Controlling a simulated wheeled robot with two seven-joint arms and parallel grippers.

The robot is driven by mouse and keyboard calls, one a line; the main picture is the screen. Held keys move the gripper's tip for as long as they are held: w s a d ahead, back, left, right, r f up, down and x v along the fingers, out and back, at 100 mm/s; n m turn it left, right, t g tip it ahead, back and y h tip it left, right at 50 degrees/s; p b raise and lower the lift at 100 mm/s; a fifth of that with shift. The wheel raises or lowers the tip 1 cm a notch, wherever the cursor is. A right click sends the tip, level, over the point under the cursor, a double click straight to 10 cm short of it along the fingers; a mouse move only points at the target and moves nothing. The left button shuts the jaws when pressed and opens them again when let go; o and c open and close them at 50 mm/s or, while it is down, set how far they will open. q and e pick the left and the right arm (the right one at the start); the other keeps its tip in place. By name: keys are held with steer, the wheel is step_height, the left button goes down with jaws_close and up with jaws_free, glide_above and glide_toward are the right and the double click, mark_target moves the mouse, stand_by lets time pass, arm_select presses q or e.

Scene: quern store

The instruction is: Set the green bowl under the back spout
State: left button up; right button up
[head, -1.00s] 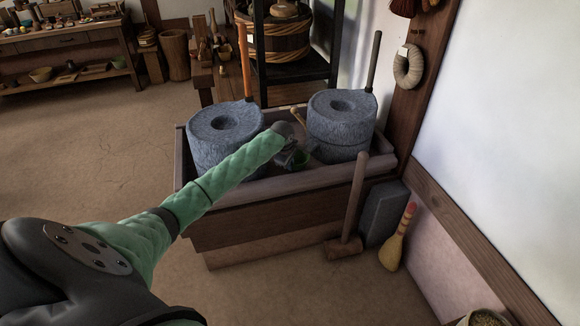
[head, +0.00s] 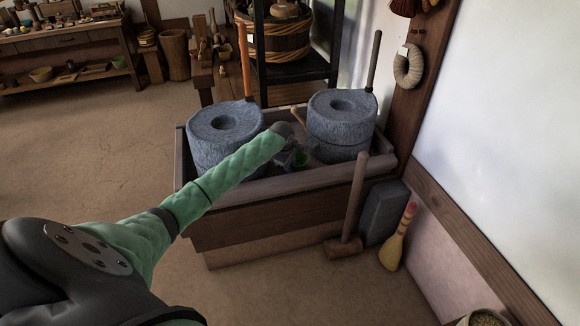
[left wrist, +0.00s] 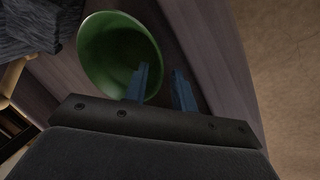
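The green bowl (head: 302,159) sits in the wooden trough between two grey stone querns; my gripper partly hides it in the head view. My left gripper (head: 296,156) reaches down at the bowl. In the left wrist view the bowl (left wrist: 105,45) shows its open inside. The two blue fingers (left wrist: 162,88) stand apart at its near rim, one over the bowl's inside and one outside it. I cannot tell whether either touches the wall. A pale wooden piece (head: 297,117), perhaps a spout, shows between the querns. My right gripper is not in view.
The left quern (head: 224,123) and right quern (head: 342,104) flank the bowl, with upright handles. The trough's front wall (head: 275,188) lies below my arm. A mallet (head: 354,205) leans on the trough's front, beside a grey slab (head: 382,215) and a yellow brush (head: 398,240).

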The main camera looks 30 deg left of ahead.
arm_select(q)
steer(key=v, duration=1.1)
steer(key=shift+r+p, duration=0.25)
steer(key=shift+p, duration=0.2)
steer(key=s+d+f+m+h, duration=0.1)
steer(key=s+d+f+m, duration=0.4)
steer(key=d+f, duration=0.4)
steer(key=s+d+f+m+t, duration=0.1)
steer(key=s+d+f+m, duration=0.1)
steer(key=s+d+f, duration=0.75)
steer(key=s+d+f+m+h, duration=0.1)
steer(key=s+d+f+m, duration=0.4)
steer(key=f, duration=0.6)
steer(key=s+d+f+m+t+h, duration=0.1)
steer(key=s+d+f+m, duration=0.2)
steer(key=s+d, duration=0.8)
steer(key=s+d+f+m+t+h, duration=0.1)
steer(key=s+d+f+m, duration=0.3)
steer(key=s+d, duration=0.7)
steer(key=s+m, duration=0.2)
steer(key=s, duration=0.2)
steer(key=shift+s+t, duration=0.4)
steer(key=shift+d+f, duration=0.1)
